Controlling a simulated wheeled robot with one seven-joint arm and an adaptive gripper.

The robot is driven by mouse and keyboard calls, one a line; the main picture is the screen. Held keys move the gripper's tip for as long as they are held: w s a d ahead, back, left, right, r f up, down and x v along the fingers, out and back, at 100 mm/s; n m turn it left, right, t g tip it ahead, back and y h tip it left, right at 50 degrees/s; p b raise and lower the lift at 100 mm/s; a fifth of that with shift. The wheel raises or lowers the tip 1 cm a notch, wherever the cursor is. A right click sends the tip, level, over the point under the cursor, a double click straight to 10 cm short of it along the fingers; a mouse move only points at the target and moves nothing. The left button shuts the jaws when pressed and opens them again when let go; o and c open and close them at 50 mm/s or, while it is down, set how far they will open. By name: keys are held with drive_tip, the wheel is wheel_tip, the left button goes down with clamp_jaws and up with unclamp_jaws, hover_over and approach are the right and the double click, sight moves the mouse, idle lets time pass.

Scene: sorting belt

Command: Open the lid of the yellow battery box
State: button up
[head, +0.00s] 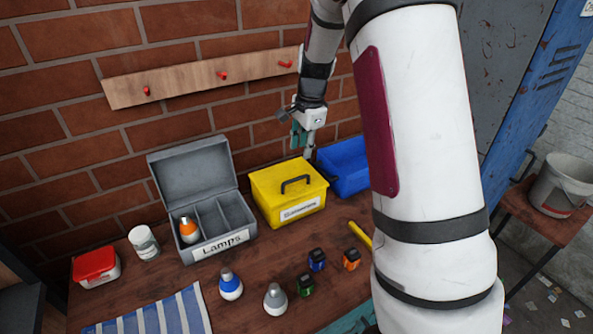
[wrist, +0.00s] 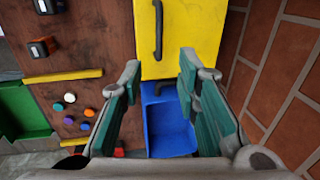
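The yellow battery box (head: 275,205) stands on the workbench with its lid (head: 272,180) shut. A black handle (head: 296,183) arches over the lid, and a label is on the front. My gripper (head: 307,152) is over the back right part of the box, close to the lid's far right corner; I cannot tell whether it touches. In the wrist view my gripper (wrist: 160,78) is open, its green-padded fingers apart with nothing held. The yellow lid (wrist: 183,50) with its handle (wrist: 158,30) shows beyond the fingertips.
The blue bin (head: 345,165) stands right of the box, and lies between my fingers in the wrist view (wrist: 168,125). The open grey lamps box (head: 205,250) is on the left. Several small items lie in front. A brick wall (head: 60,130) is close behind.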

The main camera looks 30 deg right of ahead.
sight(299, 179)
drive_tip(key=f, duration=0.3)
drive_tip(key=w+f, duration=0.1)
drive_tip(key=f, duration=0.3)
drive_tip(key=w+f+p, duration=0.1)
drive_tip(key=f, duration=0.3)
drive_tip(key=shift+f, duration=0.1)
clamp_jaws()
